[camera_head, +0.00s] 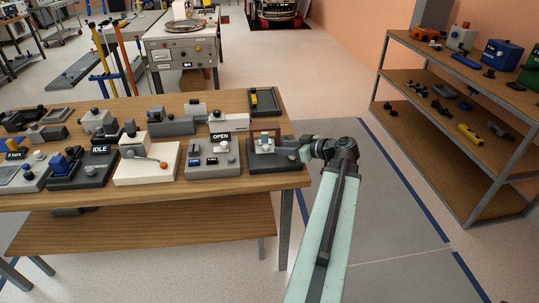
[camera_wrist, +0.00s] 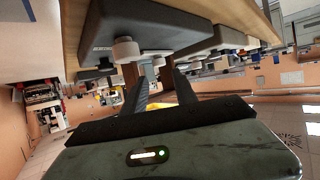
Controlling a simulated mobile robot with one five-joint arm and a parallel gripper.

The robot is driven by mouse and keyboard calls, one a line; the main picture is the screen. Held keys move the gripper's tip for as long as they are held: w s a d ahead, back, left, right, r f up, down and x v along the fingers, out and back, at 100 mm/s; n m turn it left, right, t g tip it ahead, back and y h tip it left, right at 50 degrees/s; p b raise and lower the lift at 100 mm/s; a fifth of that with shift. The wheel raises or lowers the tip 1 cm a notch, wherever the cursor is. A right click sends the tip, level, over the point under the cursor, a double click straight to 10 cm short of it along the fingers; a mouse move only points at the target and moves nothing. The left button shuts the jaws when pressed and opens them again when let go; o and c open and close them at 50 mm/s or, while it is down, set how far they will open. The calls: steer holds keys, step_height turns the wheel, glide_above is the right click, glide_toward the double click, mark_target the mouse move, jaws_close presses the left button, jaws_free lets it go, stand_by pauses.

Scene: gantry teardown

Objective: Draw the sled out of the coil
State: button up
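At the right end of the workbench stands a dark unit (camera_head: 283,158) with a small pale piece (camera_head: 264,141) and a brown part on top. I cannot tell for sure which part is the sled and which the coil. In the wrist view, the dark block (camera_wrist: 150,28) carries a white round knob (camera_wrist: 126,49), with brown upright parts near it. My gripper (camera_wrist: 159,80) has its two dark fingers apart, close to the knob and brown parts. No firm hold shows. In the head view my arm reaches in from the right, and the fingertips are hard to make out.
A grey unit with an OPEN sign (camera_head: 208,160) and a white unit with an orange-tipped lever (camera_head: 146,166) stand to the left. A dark tray (camera_head: 276,101) lies at the back corner. A shelf (camera_head: 463,88) stands at the right, with clear floor before it.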

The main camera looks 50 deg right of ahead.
mark_target(267, 146)
steer(key=b+x, duration=0.3)
steer(key=x, duration=0.4)
steer(key=shift+w+f, duration=0.15)
steer(key=shift+w, duration=0.2)
jaws_close()
stand_by(1.1)
